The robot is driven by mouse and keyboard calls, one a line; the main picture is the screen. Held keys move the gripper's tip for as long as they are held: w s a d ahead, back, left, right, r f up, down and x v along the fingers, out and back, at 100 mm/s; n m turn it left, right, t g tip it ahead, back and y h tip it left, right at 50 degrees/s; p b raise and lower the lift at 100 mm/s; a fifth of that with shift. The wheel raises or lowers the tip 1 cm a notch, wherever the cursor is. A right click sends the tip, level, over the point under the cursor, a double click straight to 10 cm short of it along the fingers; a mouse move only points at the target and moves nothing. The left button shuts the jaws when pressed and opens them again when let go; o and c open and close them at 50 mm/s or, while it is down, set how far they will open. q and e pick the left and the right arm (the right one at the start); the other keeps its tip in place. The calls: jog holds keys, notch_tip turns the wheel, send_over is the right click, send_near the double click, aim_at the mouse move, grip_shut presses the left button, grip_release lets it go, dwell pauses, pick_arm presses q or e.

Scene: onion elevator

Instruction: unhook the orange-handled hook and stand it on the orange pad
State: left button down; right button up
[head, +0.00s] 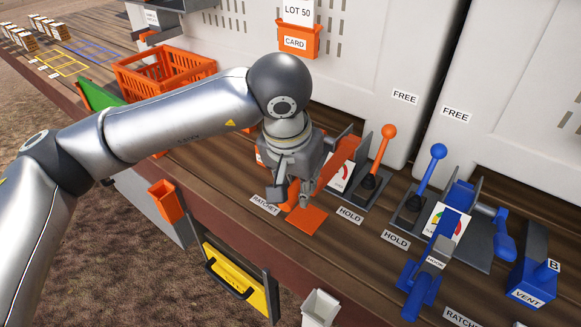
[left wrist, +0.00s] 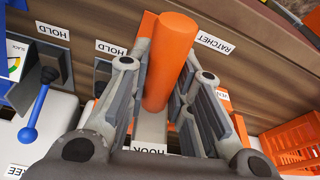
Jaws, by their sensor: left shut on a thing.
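My left gripper (head: 296,198) comes down from above, just behind and left of the orange pad (head: 307,219). In the left wrist view its fingers stand on both sides of the hook's orange cylindrical handle (left wrist: 170,58) and are shut on it. A grey part and a HOOK label show below the handle there. The hook's lower end is hidden, so I cannot tell whether it is still hooked. Part of the orange pad shows behind the handle in that view (left wrist: 147,24). My right gripper is not in view.
An orange lever (head: 388,134), a blue lever (head: 437,152) and blue gear (head: 435,262) stand to the right. An orange crate (head: 160,73) stands behind my arm. The deck's front edge lies close to the pad, with a yellow panel (head: 235,278) below.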

pick_arm(q)
jog(key=shift+s+b+x, duration=0.2)
jog(key=shift+b+x, duration=0.1)
jog(key=shift+x, duration=0.65)
jog(key=shift+f+b, duration=0.55)
jog(key=shift+f, duration=1.45)
jog(key=shift+f+b, duration=0.35)
jog(key=shift+f, duration=1.3)
jog(key=c, duration=1.3)
grip_release()
jog(key=shift+o, duration=0.5)
